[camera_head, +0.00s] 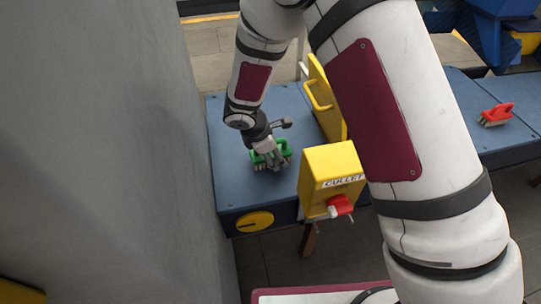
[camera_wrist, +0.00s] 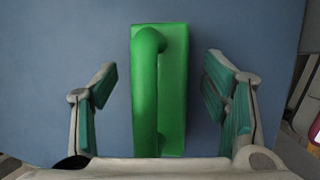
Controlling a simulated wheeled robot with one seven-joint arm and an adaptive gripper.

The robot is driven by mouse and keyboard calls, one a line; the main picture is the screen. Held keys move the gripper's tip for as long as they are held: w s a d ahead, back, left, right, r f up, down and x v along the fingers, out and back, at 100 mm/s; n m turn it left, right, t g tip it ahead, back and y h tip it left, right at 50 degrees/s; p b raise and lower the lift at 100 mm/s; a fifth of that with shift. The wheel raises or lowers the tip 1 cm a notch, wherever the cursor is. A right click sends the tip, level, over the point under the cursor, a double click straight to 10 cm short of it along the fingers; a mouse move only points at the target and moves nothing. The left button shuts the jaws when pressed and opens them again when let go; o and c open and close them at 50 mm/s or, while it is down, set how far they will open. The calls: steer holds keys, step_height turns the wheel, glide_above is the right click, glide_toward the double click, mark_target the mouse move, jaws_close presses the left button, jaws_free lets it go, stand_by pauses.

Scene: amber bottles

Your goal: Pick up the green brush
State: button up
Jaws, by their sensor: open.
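The green brush (camera_head: 270,154) lies on the blue bench top (camera_head: 236,186) in the head view, with its pale bristles showing low at the sides. My gripper (camera_head: 268,158) is right over it and hides part of it. In the wrist view the green brush (camera_wrist: 160,90) is upright in the picture, with its rounded handle on top. My gripper (camera_wrist: 160,95) is open there, one finger on each side of the brush. A gap shows between each finger pad and the brush.
A red brush (camera_head: 495,115) lies on the bench further right. A grey wall (camera_head: 120,150) borders the left.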

steer(key=c, duration=1.4)
steer(key=shift+r, duration=0.1)
step_height(320, 180, up, 10)
steer(key=p, duration=0.3)
steer(key=shift+p, duration=0.35)
steer(key=shift+c, duration=0.6)
